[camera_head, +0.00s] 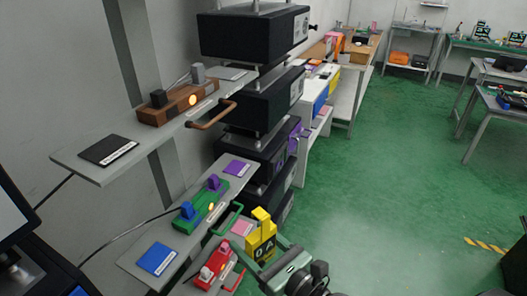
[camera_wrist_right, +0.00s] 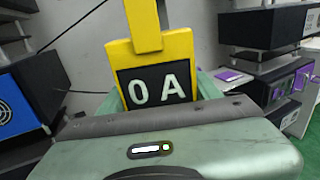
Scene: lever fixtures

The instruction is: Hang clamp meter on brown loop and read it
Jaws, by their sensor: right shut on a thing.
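The clamp meter (camera_head: 261,232) is yellow, with a dark display that reads "0 A" in the right wrist view (camera_wrist_right: 155,88). My right gripper (camera_head: 272,258) is shut on its lower part and holds it roughly upright. The top of its jaw is cut off in the wrist view. My left gripper is not in view.
A green loop (camera_head: 229,217) on the middle shelf and a red loop (camera_head: 237,278) on the lower shelf are close to the meter's left. Black stacked units (camera_head: 262,105) stand behind the shelves. The green floor (camera_head: 390,170) to the right is free.

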